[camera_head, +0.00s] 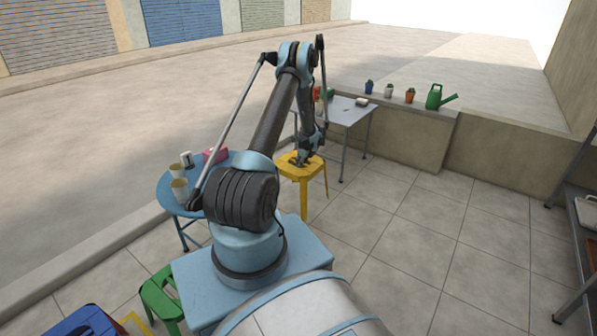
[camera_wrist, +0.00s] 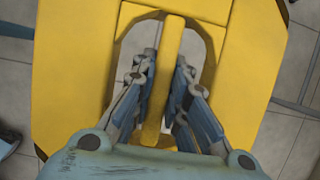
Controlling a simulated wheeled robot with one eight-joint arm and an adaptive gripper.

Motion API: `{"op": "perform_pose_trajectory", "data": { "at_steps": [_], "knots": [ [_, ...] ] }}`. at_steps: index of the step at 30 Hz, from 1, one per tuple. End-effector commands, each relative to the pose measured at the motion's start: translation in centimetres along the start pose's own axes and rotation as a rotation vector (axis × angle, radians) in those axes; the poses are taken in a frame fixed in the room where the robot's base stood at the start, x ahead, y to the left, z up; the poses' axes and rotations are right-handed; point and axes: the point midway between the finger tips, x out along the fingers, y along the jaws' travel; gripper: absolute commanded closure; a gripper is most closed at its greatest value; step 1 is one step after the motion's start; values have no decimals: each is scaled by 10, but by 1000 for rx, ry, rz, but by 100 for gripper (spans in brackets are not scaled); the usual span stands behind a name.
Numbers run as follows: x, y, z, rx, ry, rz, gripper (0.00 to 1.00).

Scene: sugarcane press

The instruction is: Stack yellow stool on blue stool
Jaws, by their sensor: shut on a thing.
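The yellow stool (camera_head: 312,173) stands on the tiles just beyond my arm, to the right of the round blue table. In the wrist view its yellow seat (camera_wrist: 75,60) fills most of the picture, with a bar across the central opening. My gripper (camera_head: 301,160) is down at the seat; in the wrist view its fingers (camera_wrist: 162,72) straddle the bar and are shut on it. A blue stool (camera_head: 85,322) shows at the bottom left of the head view, cut off by the picture edge.
A green stool (camera_head: 160,297) and a yellow piece (camera_head: 135,323) are near the blue stool. The round blue table (camera_head: 172,197) holds cups. A grey table (camera_head: 347,112) stands behind the yellow stool. Tiles to the right (camera_head: 440,240) are clear up to a shelf (camera_head: 580,225).

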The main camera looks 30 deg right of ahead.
Motion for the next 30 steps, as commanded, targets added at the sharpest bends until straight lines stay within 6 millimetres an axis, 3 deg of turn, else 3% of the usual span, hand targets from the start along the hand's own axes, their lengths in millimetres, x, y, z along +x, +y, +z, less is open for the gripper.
{"op": "perform_pose_trajectory", "data": {
  "at_steps": [30],
  "knots": [
    [-84, 0, 34, 0, 0, 0, 100]
  ]
}}
